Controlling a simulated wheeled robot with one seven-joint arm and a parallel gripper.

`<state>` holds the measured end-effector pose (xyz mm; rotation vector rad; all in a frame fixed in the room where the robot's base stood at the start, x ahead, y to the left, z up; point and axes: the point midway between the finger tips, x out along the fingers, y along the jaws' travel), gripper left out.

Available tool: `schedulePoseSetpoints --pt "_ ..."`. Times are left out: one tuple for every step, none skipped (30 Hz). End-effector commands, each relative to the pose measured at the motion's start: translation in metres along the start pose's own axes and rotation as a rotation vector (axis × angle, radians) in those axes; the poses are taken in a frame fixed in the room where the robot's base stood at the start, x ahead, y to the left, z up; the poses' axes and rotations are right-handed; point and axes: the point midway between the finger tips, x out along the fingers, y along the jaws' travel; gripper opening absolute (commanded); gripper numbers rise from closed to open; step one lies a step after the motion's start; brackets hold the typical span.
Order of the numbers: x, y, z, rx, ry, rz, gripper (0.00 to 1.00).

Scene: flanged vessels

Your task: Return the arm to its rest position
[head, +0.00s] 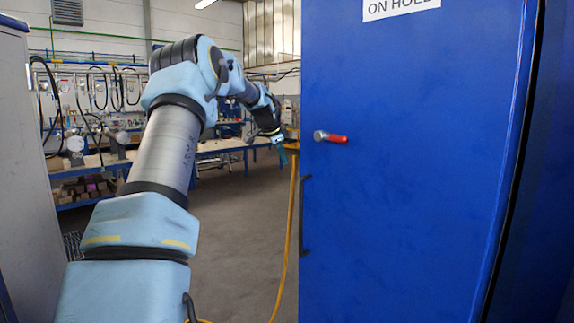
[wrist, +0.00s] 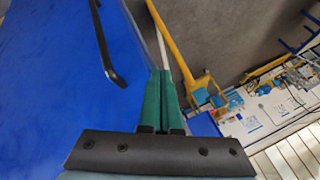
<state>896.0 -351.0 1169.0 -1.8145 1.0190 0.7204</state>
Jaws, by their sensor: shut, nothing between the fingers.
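My arm reaches up and forward from the lower left in the head view, with a bend at the top left. My gripper (head: 279,138) is at its far end, close to the left edge of the blue door (head: 420,180). In the wrist view my gripper (wrist: 164,75) shows as two green fingers pressed together, with nothing between them. There the blue door (wrist: 50,80) lies to the left of the fingers, with its black bar handle (wrist: 103,45) near them. I cannot tell if the fingers touch the door.
A red-handled latch (head: 331,137) sticks out from the door, under an "ON HOLD" sign (head: 400,7). A yellow post or hose (head: 288,220) runs beside the door edge. Workbenches (head: 225,146) stand at the back. A grey cabinet (head: 28,170) is at the left. Open floor (head: 245,215) lies between.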

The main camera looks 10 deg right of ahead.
Motion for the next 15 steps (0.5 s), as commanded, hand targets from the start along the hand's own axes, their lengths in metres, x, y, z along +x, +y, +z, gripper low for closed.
schedulePoseSetpoints --pt "-0.007 -0.006 0.004 -0.003 -0.001 -0.006 0.0" --pt "-0.01 -0.008 0.005 -0.003 -0.001 -0.006 0.0" --pt "-0.015 -0.011 0.006 -0.003 -0.001 -0.007 0.0" --pt "-0.018 -0.013 0.007 -0.003 -0.001 -0.006 0.0" --pt "-0.022 -0.015 0.008 -0.003 -0.001 -0.007 0.0" --pt "-0.027 -0.019 0.01 -0.003 -0.002 -0.006 0.0" --pt "-0.032 -0.022 0.011 -0.002 -0.002 -0.007 0.0" --pt "-0.035 -0.024 0.012 -0.002 -0.002 -0.007 0.0" --pt "-0.041 -0.028 0.013 -0.002 -0.002 -0.007 0.0" --pt "-0.045 -0.029 0.014 -0.002 -0.002 -0.007 0.0" --pt "-0.048 -0.032 0.015 -0.002 -0.002 -0.006 0.0" --pt "-0.053 -0.034 0.015 -0.002 -0.002 -0.006 0.0" --pt "-0.055 -0.036 0.016 -0.002 -0.002 -0.005 0.0" --pt "-0.057 -0.037 0.017 -0.002 -0.003 -0.005 0.0" --pt "-0.06 -0.038 0.017 -0.002 -0.003 -0.005 0.0"
